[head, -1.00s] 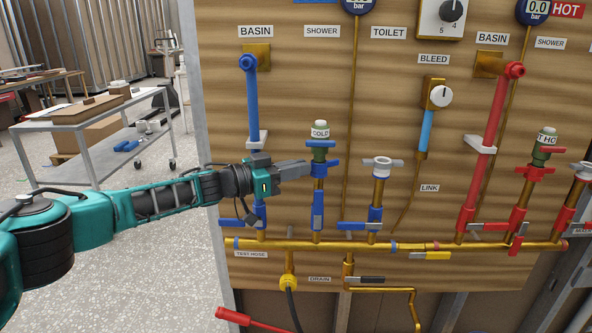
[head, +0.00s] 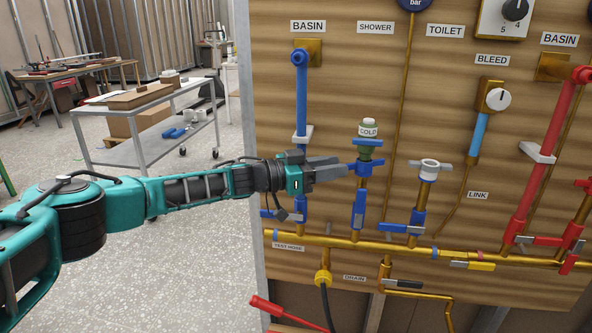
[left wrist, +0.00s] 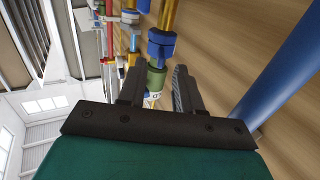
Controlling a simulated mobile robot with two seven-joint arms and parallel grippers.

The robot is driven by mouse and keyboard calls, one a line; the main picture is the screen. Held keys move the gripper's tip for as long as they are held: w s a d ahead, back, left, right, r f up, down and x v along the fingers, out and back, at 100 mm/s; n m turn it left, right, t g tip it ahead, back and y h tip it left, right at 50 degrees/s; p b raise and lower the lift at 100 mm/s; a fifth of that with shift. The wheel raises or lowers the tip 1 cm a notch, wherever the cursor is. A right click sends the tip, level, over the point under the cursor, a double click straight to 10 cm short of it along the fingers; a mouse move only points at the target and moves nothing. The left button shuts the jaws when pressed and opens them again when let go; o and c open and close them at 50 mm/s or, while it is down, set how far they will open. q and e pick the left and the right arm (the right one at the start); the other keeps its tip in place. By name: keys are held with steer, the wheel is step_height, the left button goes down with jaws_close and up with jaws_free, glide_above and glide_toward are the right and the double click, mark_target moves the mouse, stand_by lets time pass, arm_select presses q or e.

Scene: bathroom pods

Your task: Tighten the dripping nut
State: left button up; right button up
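My left gripper (head: 343,167) is at the blue winged nut (head: 365,168) on the cold riser below the green fitting labelled COLD (head: 368,148). I cannot tell whether the fingers touch the nut. A grey winged nut (head: 430,165) sits on the toilet riser to the right. No drip is visible on any nut. My right gripper is not in view.
The blue basin pipe (head: 301,95) runs close behind my left gripper. A brass manifold (head: 340,243) with valve levers crosses below. A red-handled object (head: 268,306) is at the bottom. A grey cart (head: 150,112) stands left, with open floor in front.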

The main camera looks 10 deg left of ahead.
arm_select(q)
steer(key=v, duration=1)
steer(key=shift+s+a, duration=0.15)
steer(key=shift+a, duration=0.05)
